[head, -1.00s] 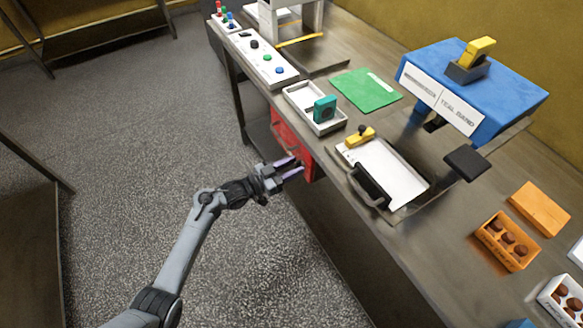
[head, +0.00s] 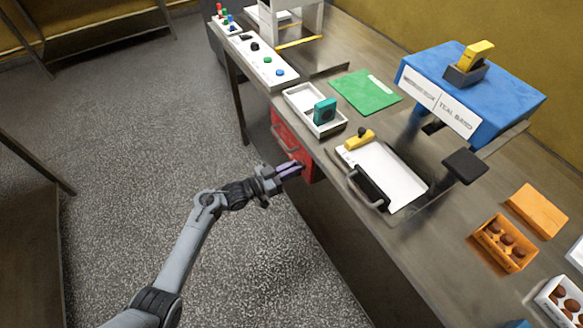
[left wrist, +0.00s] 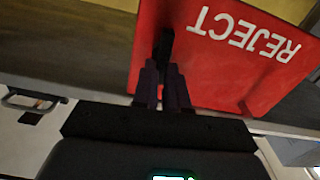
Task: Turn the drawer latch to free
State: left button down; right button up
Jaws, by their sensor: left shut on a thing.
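The red drawer (head: 279,124) is under the front edge of the bench, with a grey bar handle (head: 285,143). In the left wrist view its red front (left wrist: 215,70) reads REJECT upside down. A short dark latch (left wrist: 164,44) stands at that front, near its edge. My left gripper (head: 291,170) is at the drawer's near end; in the left wrist view its fingers (left wrist: 163,80) are closed on the latch, which shows just beyond their tips. The latch is hidden in the head view. My right gripper is not in view.
A blue machine (head: 515,88) stands at the back right. The floor left of the bench is clear.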

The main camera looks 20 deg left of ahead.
pick_arm(q)
jog(key=n+p, duration=0.1)
jog(key=n, duration=0.1)
jog(key=n+p, duration=0.2)
jog(key=n, duration=0.1)
jog(key=n+p, duration=0.1)
jog(key=n, duration=0.1)
jog(key=shift+w+a+f+n+p, duration=0.1)
jog(key=shift+w+a+n+p, duration=0.2)
jog(key=shift+a+p, duration=0.05)
jog(key=n, duration=0.3)
jog(key=n+p, duration=0.1)
jog(key=shift+w+a+f+n, duration=0.1)
jog(key=shift+a+f+n, duration=0.05)
jog(key=shift+f+n, duration=0.15)
jog(key=shift+f+n+p, duration=0.15)
jog(key=shift+f+n, duration=0.05)
jog(key=shift+n, duration=1.05)
jog(key=shift+f+n+p, duration=0.15)
jog(key=shift+n, duration=1.1)
jog(key=c, duration=1.2)
grip_release()
jog(key=shift+o, duration=0.2)
jog(key=shift+a, duration=0.1)
